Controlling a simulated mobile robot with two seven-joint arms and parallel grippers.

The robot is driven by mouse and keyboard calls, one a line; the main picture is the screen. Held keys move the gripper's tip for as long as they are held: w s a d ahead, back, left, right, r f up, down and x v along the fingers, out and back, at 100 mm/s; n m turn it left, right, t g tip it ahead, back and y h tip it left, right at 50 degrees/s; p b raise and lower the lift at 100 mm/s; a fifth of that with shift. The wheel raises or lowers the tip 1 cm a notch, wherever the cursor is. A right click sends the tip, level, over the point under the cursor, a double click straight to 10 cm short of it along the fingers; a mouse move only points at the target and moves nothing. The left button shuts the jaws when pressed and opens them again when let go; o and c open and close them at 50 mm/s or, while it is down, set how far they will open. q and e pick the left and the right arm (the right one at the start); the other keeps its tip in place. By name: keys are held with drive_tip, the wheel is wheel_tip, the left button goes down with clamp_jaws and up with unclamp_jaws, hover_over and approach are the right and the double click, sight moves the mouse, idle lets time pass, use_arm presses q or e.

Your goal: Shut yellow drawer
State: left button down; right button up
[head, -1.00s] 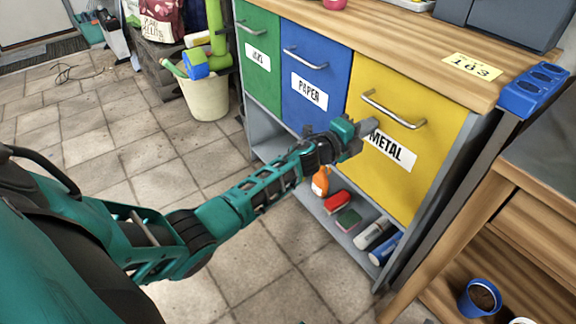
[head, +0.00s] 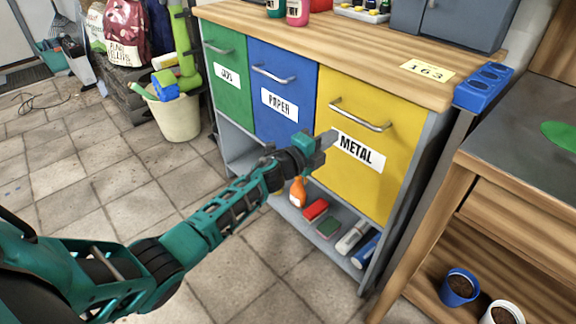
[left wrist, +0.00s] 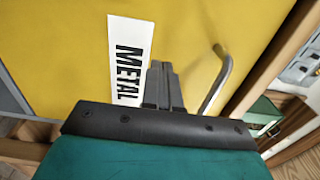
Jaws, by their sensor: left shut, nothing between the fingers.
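The yellow drawer (head: 375,107) is the right one of three fronts in the cabinet and carries a white METAL label (head: 358,151) and a bar handle (head: 360,117). Its front looks flush, or nearly so, with the blue front beside it. My left gripper (head: 329,139) is shut and empty, with its tips at the yellow front by the left end of the label, below the handle. In the left wrist view the shut fingers (left wrist: 164,75) point at the yellow face between label and handle. I cannot tell whether they touch it. My right gripper is not in view.
The blue PAPER drawer (head: 282,95) and a green drawer (head: 228,75) are to the left. Items stand on the low shelf (head: 335,262) beneath. A wooden workbench (head: 510,205) stands close on the right. Tiled floor (head: 90,185) is open at left.

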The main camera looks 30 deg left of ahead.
use_arm(q)
drive_tip(key=p+v, duration=0.3)
drive_tip(key=v, duration=0.8)
drive_tip(key=s+d+f+n+g+y, duration=0.25)
drive_tip(key=s+d+f+n, duration=0.2)
drive_tip(key=s+n, duration=0.6)
drive_tip(key=s+d+f+n+g+y, duration=0.1)
drive_tip(key=s+d+f+n+g, duration=0.35)
drive_tip(key=s+n, duration=0.6)
wheel_tip(320, 180, up, 12)
drive_tip(key=s+a+m+p, duration=0.1)
drive_tip(key=s+a+p, duration=0.1)
drive_tip(key=p, duration=1.3)
drive_tip(key=shift+s+a+m+t+y+p, duration=0.25)
drive_tip(key=shift+s+m+t+y+p, duration=0.05)
drive_tip(key=shift+t+y, duration=0.1)
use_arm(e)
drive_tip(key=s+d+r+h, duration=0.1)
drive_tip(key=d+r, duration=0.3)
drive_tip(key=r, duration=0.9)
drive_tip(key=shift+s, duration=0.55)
use_arm(q)
drive_tip(key=shift+r, duration=0.1)
